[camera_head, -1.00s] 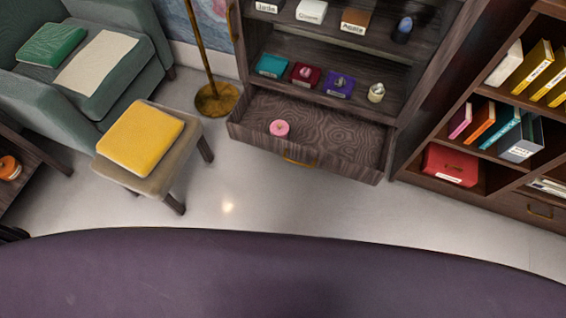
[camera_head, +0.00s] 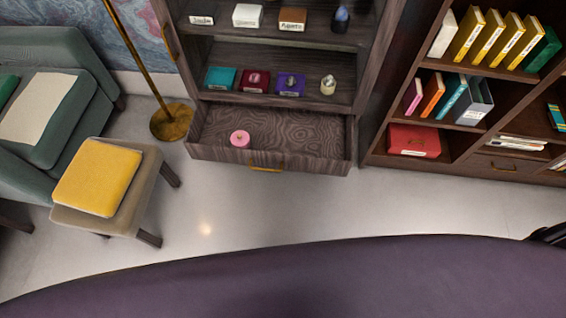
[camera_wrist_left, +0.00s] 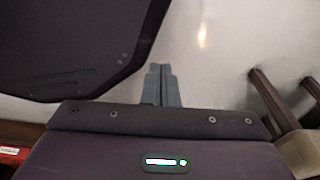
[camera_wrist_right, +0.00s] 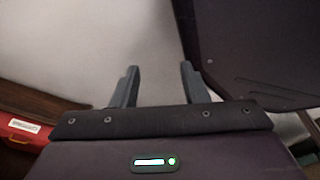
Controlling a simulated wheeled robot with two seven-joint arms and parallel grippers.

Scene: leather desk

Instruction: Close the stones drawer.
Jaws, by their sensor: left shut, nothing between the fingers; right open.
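The stones drawer (camera_head: 300,132) is pulled out at the bottom of a dark wood cabinet in the head view. It is open, with wood grain showing inside and a brass handle (camera_head: 267,169) on its front. A pink round object (camera_head: 240,138) lies in its left part. Neither gripper shows in the head view. In the left wrist view my left gripper (camera_wrist_left: 160,70) is shut and empty, over pale floor. In the right wrist view my right gripper (camera_wrist_right: 159,72) is open and empty, also over pale floor. Neither touches the drawer.
Small labelled boxes and stones stand on the cabinet shelves (camera_head: 275,57) above. A bookcase (camera_head: 470,165) stands at the right, a brass floor lamp (camera_head: 172,122) at the left. A stool with a yellow cushion (camera_head: 98,178) is front left. The floor (camera_head: 290,205) before the drawer is clear.

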